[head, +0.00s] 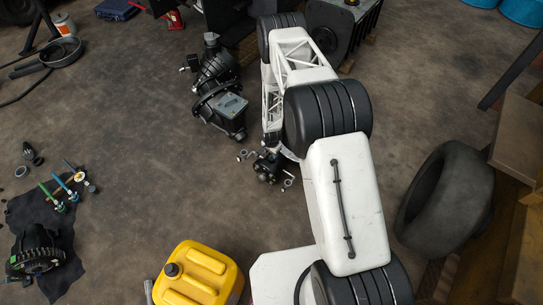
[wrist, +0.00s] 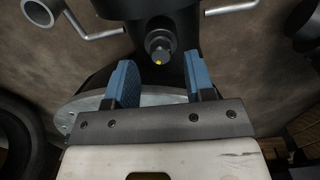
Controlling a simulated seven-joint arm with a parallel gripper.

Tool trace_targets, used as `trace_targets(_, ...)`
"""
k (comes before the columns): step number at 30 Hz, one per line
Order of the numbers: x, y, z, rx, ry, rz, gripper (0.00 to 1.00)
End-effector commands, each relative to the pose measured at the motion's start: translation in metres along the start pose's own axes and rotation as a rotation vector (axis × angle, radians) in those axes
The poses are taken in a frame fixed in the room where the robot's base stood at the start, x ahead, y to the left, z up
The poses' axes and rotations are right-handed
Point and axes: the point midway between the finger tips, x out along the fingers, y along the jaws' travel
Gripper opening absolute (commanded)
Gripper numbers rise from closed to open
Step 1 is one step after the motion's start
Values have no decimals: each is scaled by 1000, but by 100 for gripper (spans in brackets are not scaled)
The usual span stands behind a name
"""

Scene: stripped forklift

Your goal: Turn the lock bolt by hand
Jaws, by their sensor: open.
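A short dark bolt (wrist: 159,46) with a yellow dot on its end sticks out of a dark cylindrical housing (wrist: 150,14) in the wrist view. I take it for the lock bolt. My gripper (wrist: 159,64) has blue finger pads and is open and empty. The bolt shows between and just beyond its two fingertips, apart from both pads. In the head view, a small dark assembly (head: 265,168) beside my white arm may be the same housing. My gripper is not clearly visible there, and the bolt cannot be made out.
Grey bent tubes flank the housing, one on the left (wrist: 88,28) and one on the right (wrist: 233,7). A dark motor unit (head: 220,90) lies beyond. A yellow canister (head: 198,275) stands at the front and a tyre (head: 445,198) at the right. Open floor lies left of centre.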

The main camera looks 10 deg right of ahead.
Motion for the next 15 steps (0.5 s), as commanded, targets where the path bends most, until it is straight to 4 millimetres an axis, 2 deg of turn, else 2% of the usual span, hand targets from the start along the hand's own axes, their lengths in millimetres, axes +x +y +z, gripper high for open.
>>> trace_targets(6,18,-1,-1,0,1,-1,49)
trace_targets(15,29,0,0,0,1,-1,49)
